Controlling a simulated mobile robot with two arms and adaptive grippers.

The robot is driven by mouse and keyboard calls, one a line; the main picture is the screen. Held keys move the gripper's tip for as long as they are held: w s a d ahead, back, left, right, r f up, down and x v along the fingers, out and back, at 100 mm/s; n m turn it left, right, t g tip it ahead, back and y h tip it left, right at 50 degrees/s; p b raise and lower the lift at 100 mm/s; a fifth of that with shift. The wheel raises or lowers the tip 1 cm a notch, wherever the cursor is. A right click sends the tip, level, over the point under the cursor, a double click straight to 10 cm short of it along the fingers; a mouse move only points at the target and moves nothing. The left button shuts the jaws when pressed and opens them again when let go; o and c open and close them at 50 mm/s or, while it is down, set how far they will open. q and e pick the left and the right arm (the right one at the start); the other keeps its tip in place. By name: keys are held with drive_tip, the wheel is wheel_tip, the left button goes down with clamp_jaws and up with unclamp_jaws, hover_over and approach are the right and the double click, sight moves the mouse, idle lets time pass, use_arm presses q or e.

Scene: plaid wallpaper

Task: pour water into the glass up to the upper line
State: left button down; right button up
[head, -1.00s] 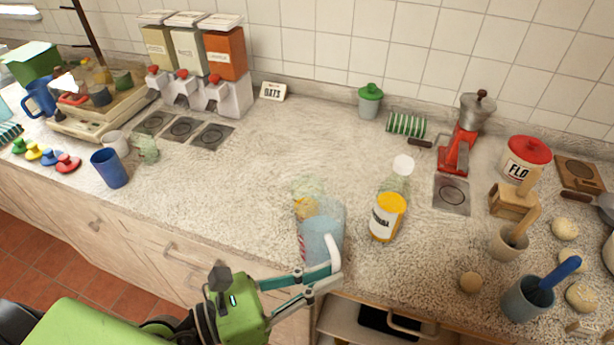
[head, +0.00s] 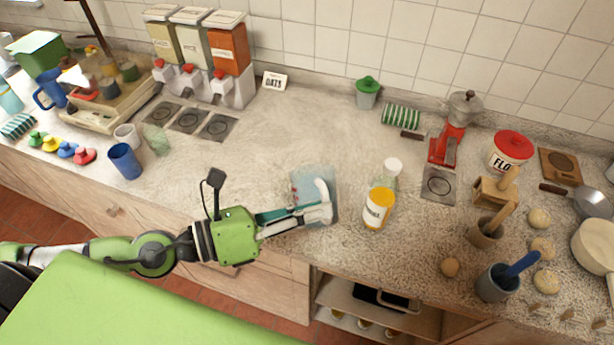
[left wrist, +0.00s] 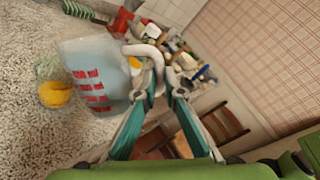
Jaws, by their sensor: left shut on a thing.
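A clear bluish jug (head: 299,184) with red marks stands out at the middle of the counter in the head view. My left gripper (head: 322,205) is shut on its white handle. In the left wrist view the jug (left wrist: 88,75) shows its red lines beside my left gripper (left wrist: 160,85). I cannot make out the glass's lines or whether the jug is off the counter. My right gripper is not in view.
A red grinder (head: 444,148), a grey cup with a blue handle (head: 493,285) and dough balls are farther right.

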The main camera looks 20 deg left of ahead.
sight(310, 191)
use_arm(q)
drive_tip(key=shift+w+a+r+n+p, duration=0.2)
drive_tip(key=shift+w+r+n+p, duration=0.15)
drive_tip(key=shift+r, duration=0.3)
drive_tip(key=shift+r, duration=0.15)
drive_tip(key=shift+w+a, duration=0.1)
drive_tip(key=shift+w, duration=0.05)
idle(0.5)
drive_tip(key=shift+w+a+r+n, duration=0.15)
drive_tip(key=shift+w+n, duration=0.05)
drive_tip(key=shift+n, duration=0.35)
idle(1.4)
drive_tip(key=shift+w+a+r+n+g+b, duration=0.15)
drive_tip(key=shift+w+a+n+g+b, duration=0.15)
drive_tip(key=shift+w+n+b, duration=0.2)
idle(2.7)
